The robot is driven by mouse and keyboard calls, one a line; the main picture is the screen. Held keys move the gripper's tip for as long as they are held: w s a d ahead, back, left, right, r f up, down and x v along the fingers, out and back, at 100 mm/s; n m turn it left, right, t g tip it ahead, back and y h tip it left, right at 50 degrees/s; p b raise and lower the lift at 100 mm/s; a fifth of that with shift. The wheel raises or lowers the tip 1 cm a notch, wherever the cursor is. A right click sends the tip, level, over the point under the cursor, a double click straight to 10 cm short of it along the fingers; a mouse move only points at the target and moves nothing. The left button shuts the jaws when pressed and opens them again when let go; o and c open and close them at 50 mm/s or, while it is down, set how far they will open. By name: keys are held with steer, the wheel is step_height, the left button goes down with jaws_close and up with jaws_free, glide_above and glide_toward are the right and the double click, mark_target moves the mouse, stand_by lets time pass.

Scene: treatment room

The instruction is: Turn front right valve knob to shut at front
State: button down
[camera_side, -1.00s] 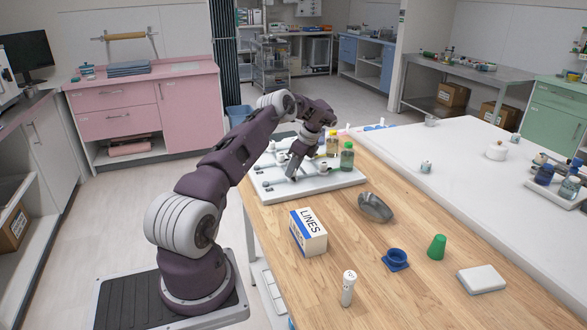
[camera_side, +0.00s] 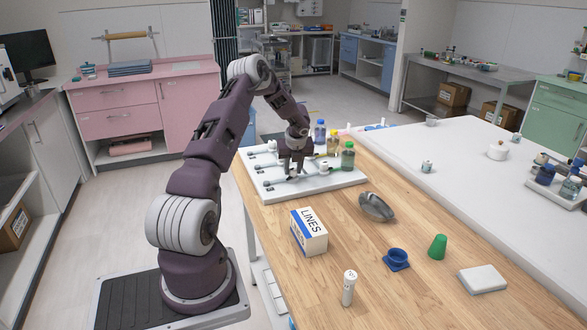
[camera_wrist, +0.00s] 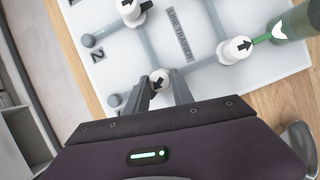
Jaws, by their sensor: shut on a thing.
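The white line trainer board (camera_side: 335,183) lies on the wooden table with grey pipes and white valve knobs. My gripper (camera_wrist: 163,85) points down at the board and is shut on the front right valve knob (camera_wrist: 158,78), whose black arrow points to the lower left in the wrist view. Its sides are partly hidden by the fingers. In the side view my gripper (camera_side: 292,172) covers this knob. Another knob (camera_wrist: 235,49) sits to the right, its arrow toward the green bottle (camera_wrist: 292,24). A third knob (camera_wrist: 130,9) is at the top left.
Blue (camera_side: 319,132), yellow (camera_side: 333,146) and green bottles stand along the board's right edge. A metal bowl (camera_side: 375,206) and a LINES box (camera_side: 308,232) are in front. A blue holder (camera_side: 396,260) and green cup (camera_side: 438,247) stand further right.

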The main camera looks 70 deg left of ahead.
steer(key=m+t, duration=0.1)
steer(key=m, duration=0.2)
steer(key=m+t+h, duration=0.1)
steer(key=m, duration=0.2)
steer(key=shift+s, duration=0.15)
steer(key=shift+m, duration=0.4)
steer(key=c, duration=1.1)
jaws_free()
steer(key=v, duration=0.7)
steer(key=shift+s+a, duration=0.1)
